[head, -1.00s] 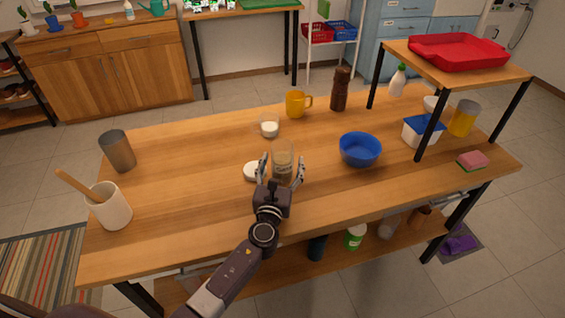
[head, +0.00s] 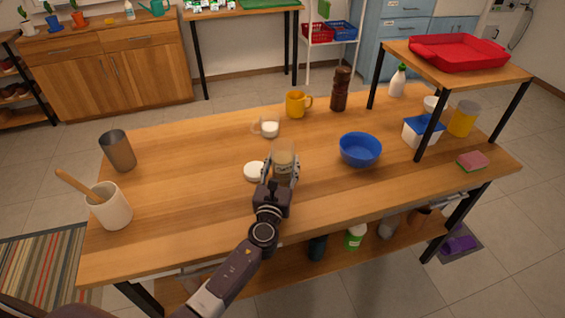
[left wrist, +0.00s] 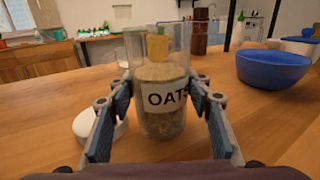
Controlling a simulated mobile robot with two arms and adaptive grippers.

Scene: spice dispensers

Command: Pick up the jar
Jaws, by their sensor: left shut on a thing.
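The jar (head: 285,161) is clear glass with a white label reading "OAT" and brownish contents. It stands upright in the middle of the table, and it fills the centre of the left wrist view (left wrist: 162,112). My left gripper (head: 282,176) is shut on the jar, with one blue-grey finger pad against each side. In the left wrist view the fingers (left wrist: 162,103) flank the label. I cannot tell whether the jar's base touches the table. A white round lid (head: 254,171) lies on the table just left of the jar. My right gripper is not in view.
A glass cup with white contents (head: 268,128) and a yellow mug (head: 298,104) stand behind the jar. A blue bowl (head: 360,149) is to the right. A brown pepper mill (head: 340,90) stands farther back. The table's left middle is clear.

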